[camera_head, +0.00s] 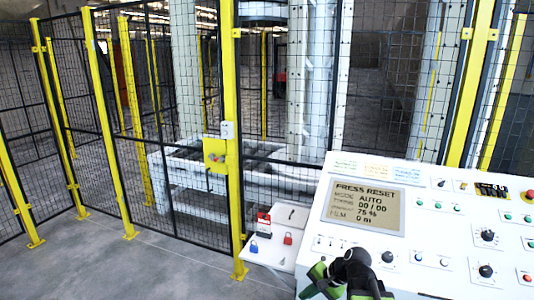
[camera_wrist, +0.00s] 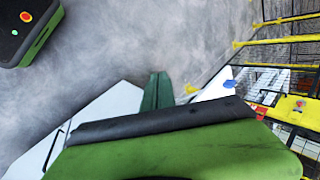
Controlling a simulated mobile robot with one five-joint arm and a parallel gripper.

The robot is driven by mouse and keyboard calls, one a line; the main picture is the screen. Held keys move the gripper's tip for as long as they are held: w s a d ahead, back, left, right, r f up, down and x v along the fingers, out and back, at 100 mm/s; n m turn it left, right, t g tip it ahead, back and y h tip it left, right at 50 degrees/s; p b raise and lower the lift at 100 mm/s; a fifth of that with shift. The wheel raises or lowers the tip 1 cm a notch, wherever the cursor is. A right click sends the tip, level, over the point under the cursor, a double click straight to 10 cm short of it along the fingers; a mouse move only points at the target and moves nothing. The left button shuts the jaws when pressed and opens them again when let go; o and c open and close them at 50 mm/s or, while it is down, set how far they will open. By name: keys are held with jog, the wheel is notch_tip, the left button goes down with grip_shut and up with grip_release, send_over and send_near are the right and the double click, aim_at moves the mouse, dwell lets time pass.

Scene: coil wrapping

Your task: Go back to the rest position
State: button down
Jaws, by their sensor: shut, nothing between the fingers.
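My gripper (camera_wrist: 158,78) shows in the wrist view as two dark green fingers close together, with nothing between them. Behind them are a black bar and a wide green part of my arm. In the head view my green and black arm is folded low at the bottom, in front of the control panel (camera_head: 456,238). It overlaps the panel's lower left edge; I cannot make out the fingertips there. The panel's screen (camera_head: 365,205) reads PRESS RESET, MODE AUTO, 00 / 00, 75 %, FILM 0 m.
A mesh fence with yellow posts (camera_head: 232,190) stands behind, with a yellow latch box (camera_head: 214,155). Grey floor (camera_head: 150,270) at the left is clear.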

jog(key=s+a+f+n+g+h, duration=0.2)
jog(key=s+a+f+n+h, duration=0.1)
jog(key=s+n, duration=0.15)
jog(key=s+d+f+n+g+h, duration=0.1)
jog(key=s+d+n+h, duration=0.2)
jog(key=d, duration=0.4)
jog(key=shift+f, duration=0.15)
